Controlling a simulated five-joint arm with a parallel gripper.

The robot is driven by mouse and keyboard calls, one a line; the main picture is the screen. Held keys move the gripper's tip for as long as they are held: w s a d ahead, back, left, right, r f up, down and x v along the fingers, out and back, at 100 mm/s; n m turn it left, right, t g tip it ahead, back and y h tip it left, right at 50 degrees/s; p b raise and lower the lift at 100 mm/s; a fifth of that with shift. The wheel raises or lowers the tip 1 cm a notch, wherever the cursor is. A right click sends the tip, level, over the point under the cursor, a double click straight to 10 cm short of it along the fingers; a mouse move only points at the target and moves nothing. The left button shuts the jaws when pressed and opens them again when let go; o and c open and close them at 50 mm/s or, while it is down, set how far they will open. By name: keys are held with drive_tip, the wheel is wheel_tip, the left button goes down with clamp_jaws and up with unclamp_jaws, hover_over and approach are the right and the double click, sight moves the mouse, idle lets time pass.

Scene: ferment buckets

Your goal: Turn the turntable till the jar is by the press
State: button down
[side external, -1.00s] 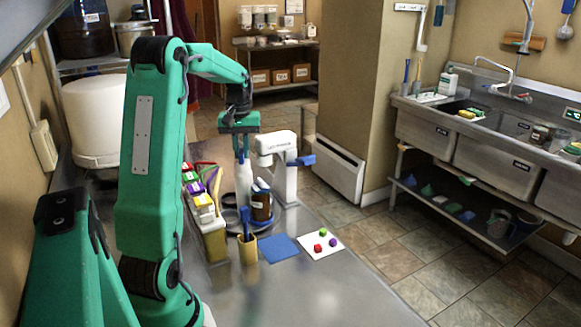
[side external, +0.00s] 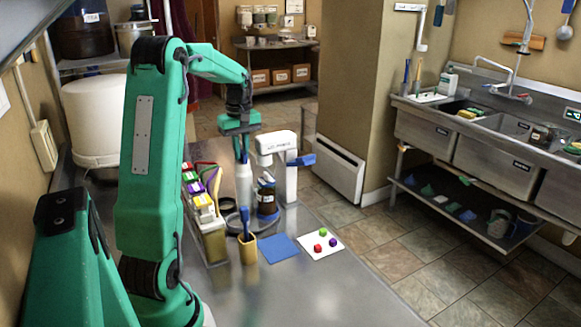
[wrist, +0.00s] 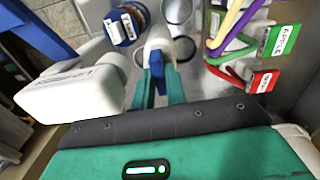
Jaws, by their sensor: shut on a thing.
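The turntable (side external: 233,222) is a low round dark stand on the steel bench, partly hidden behind a brush holder. An upright white post with a blue top (side external: 243,185) rises from it; the post also shows in the wrist view (wrist: 159,38). My gripper (side external: 241,151) points down and is shut on the blue top; its fingers show in the wrist view (wrist: 157,92). The brown jar (side external: 267,198) stands upright on the turntable, right of the post. The white press (side external: 287,168), with a blue handle, stands just behind and right of the jar.
A yellow holder with a blue brush (side external: 248,250) stands close in front of the turntable. A rack with colourful labelled tools (side external: 212,242) is to its left.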

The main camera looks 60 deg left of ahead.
drive_tip(key=shift+r+n, duration=0.1)
drive_tip(key=shift+n, duration=4.1)
drive_tip(key=c, duration=1.4)
unclamp_jaws()
drive_tip(key=shift+c, duration=0.2)
drive_tip(key=shift+r, duration=0.1)
drive_tip(key=shift+r, duration=3.8)
drive_tip(key=shift+d, duration=0.1)
